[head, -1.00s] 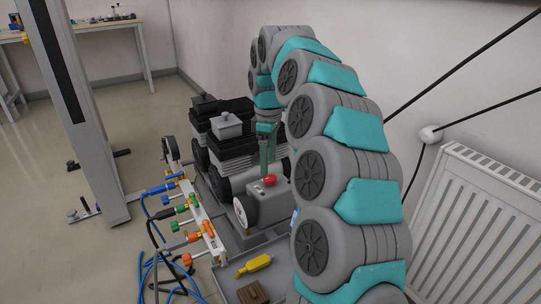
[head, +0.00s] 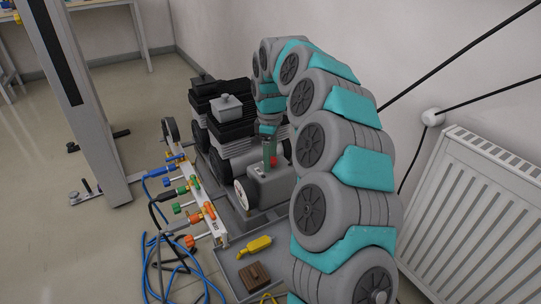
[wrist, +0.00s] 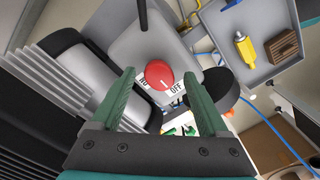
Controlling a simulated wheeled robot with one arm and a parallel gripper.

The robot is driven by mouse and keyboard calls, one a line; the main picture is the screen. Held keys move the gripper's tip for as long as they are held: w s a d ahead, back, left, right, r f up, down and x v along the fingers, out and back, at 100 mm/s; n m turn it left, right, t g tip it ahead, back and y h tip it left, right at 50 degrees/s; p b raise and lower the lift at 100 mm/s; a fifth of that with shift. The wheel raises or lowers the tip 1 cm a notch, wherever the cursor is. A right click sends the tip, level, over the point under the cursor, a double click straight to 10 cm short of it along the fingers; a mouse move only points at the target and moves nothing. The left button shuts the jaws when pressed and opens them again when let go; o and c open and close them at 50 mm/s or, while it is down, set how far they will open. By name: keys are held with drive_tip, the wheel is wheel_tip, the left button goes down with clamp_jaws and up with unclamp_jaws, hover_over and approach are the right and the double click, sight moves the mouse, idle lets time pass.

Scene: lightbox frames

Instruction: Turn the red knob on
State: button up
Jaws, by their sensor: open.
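The red knob (wrist: 159,74) is round and sits on a grey box (wrist: 145,40) in the wrist view. A white label beside it (wrist: 176,88) reads "OFF"; other lettering on the left is partly covered by the knob. In the head view the knob (head: 274,161) is a small red patch on the grey box (head: 268,186), partly hidden by my gripper. My gripper (wrist: 160,77) is open, its two green fingers at either side of the knob in the picture. I cannot tell whether they touch it. In the head view my gripper (head: 269,152) is just above the box.
Black ribbed pump housings (head: 235,140) stand close behind the box. A manifold with coloured valves (head: 205,205) and blue hoses lies to the left. A yellow part (head: 255,245) and a brown block (head: 255,277) lie on the tray in front. A white radiator (head: 470,215) stands at right.

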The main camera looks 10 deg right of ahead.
drive_tip(key=shift+c, duration=0.4)
clamp_jaws()
